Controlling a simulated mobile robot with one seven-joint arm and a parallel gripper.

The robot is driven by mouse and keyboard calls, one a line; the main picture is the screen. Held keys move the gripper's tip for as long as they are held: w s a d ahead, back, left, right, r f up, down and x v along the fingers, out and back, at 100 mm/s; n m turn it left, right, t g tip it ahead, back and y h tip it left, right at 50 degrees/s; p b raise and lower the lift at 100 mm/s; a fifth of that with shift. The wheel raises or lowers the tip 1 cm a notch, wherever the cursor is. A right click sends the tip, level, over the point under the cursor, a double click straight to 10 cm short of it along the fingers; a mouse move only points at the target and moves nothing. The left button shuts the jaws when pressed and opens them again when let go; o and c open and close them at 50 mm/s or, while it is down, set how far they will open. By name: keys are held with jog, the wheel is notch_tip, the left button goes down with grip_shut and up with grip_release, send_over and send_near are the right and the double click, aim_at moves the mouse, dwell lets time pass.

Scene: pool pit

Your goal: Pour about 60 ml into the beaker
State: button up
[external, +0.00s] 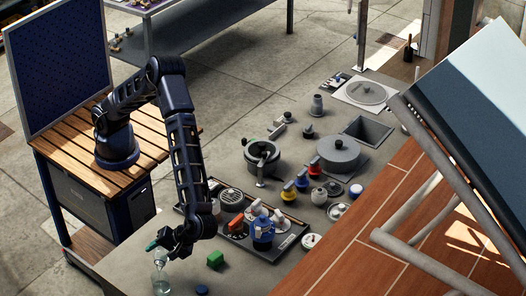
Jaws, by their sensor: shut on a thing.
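My gripper (163,244) is low over the near left end of the grey worktop, shut on a small teal-green thing (152,245). The held thing pokes out to the left of the fingers and looks tilted; its full shape is hidden by the gripper. A clear glass vessel (160,280), which looks like the beaker, stands upright right below the gripper. Its rim is close under the fingers; I cannot tell whether they touch. The liquid level in it is too small to read.
A green block (215,259) and a dark blue disc (202,290) lie right of the vessel. A dark tray (285,242) holds a blue jug (263,232) and other parts. Pots, valves and a sink (368,134) fill the worktop farther back.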

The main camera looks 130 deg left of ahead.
jog(key=shift+a+f+h, duration=0.15)
jog(key=shift+f+h, duration=0.1)
jog(key=shift+h, duration=0.15)
jog(key=shift+r+m+t+h, duration=0.15)
jog(key=shift+m+t+h, duration=0.35)
jog(key=shift+m+h, duration=0.1)
jog(key=shift+s+a+f+m+t+h, duration=0.1)
jog(key=shift+s+f+m+t+h, duration=0.1)
jog(key=shift+f+m+t+h, duration=0.25)
jog(key=shift+f+h+b, duration=0.3)
jog(key=shift+h, duration=0.15)
jog(key=shift+f, duration=0.1)
dwell(1.5)
